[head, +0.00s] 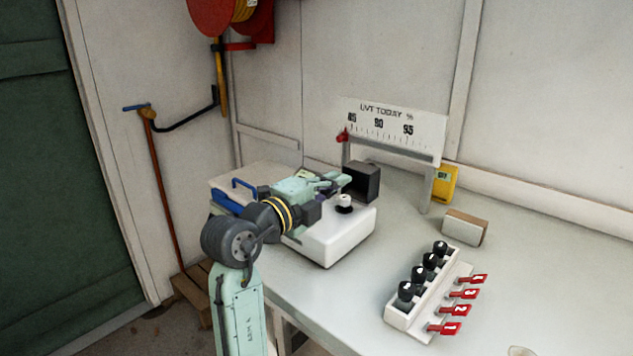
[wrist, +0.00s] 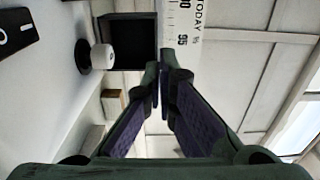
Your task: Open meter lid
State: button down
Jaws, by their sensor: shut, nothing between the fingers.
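The meter is a white, round-edged box (head: 338,238) on the bench, partly covered by my arm in the head view. A black square block (head: 361,181) stands at its back right. In the wrist view this black part (wrist: 128,42) has a raised rim around a dark face; I cannot tell if it is the lid or a well. A white knob on a black collar (head: 344,202) sits in front of it and also shows in the wrist view (wrist: 103,57). My gripper (wrist: 160,75) is shut and empty, above the meter near the black part; contact cannot be told.
A UVT scale board (head: 392,128) stands behind the meter. A yellow box (head: 443,183), a small brown-and-white block (head: 465,227) and a rack of black-capped bottles with red tags (head: 425,300) are to the right. Bare bench (head: 560,270) lies at the far right.

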aim_at(349, 197)
jog(key=p+x, duration=0.1)
jog(key=x, duration=0.3)
jog(key=shift+r+p, duration=0.1)
jog(key=shift+p, duration=0.25)
jog(key=shift+w+d, duration=0.3)
jog(key=shift+w, duration=0.1)
jog(key=shift+w+d+f+b, duration=0.15)
jog(key=shift+f+b, duration=0.1)
jog(key=shift+b, duration=0.55)
jog(key=w+b, duration=0.1)
jog(key=b, duration=0.1)
jog(key=shift+d+r+b, duration=0.1)
jog(key=shift+d+b, duration=0.25)
jog(key=shift+d, duration=0.05)
jog(key=shift+w+d+r+p, duration=0.15)
jog(key=shift+w+r+p, duration=0.15)
jog(key=shift+r, duration=0.1)
jog(key=shift+w+d+r+g+y+p, duration=0.15)
jog(key=shift+g+y+p, duration=0.15)
jog(key=shift+g, duration=0.2)
